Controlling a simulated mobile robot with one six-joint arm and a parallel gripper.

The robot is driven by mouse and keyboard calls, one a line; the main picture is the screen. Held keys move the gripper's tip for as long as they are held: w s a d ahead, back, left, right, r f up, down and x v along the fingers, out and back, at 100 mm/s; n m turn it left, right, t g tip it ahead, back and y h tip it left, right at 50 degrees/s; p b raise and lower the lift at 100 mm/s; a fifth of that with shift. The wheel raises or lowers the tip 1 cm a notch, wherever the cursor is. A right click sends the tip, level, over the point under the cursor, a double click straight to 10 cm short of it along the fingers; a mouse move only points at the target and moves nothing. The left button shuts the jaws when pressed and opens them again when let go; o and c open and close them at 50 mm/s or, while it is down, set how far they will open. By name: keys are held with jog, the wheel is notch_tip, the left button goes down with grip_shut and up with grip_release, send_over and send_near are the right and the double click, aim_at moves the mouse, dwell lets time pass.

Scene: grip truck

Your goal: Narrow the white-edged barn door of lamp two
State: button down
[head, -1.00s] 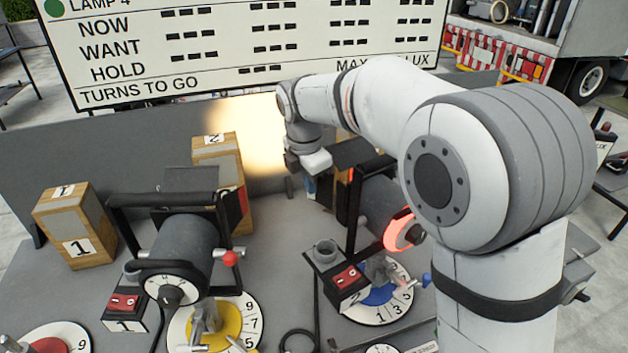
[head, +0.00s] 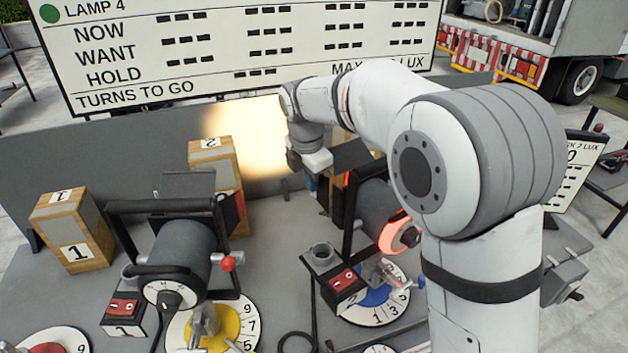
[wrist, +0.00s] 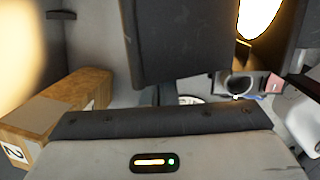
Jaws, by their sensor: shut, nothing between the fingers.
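Lamp two (head: 372,207) is a dark grey drum with a red ring at its rear, partly behind my arm. A dark barn-door leaf (head: 349,155) shows at its front. In the wrist view a large dark panel (wrist: 180,40), apparently a barn-door leaf, hangs just beyond my gripper, with the bright lamp opening (wrist: 258,15) to its right. I cannot make out a white edge on it. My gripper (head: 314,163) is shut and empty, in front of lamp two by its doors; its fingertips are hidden. Whether it touches a leaf I cannot tell.
Lamp one (head: 180,255) stands left, with a red knob. Wooden block two (head: 212,160) stands behind, and also shows left in the wrist view (wrist: 60,112). Block one (head: 72,228) is farther left. Lamp two's switch box (head: 343,279) and blue dial (head: 375,300) are in front.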

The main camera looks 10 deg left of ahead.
jog(key=shift+w+d, duration=0.2)
jog(key=shift+w, duration=0.1)
dwell(0.4)
jog(key=shift+w+d, duration=0.15)
jog(key=shift+w, duration=0.05)
dwell(0.4)
jog(key=shift+s+a+p, duration=0.2)
jog(key=shift+a+p, duration=0.25)
jog(key=shift+a, duration=0.25)
notch_tip(320, 180, up, 8)
jog(key=s+p, duration=0.1)
jog(key=p, duration=0.4)
jog(key=shift+s+p, duration=0.25)
jog(key=shift+p, duration=0.15)
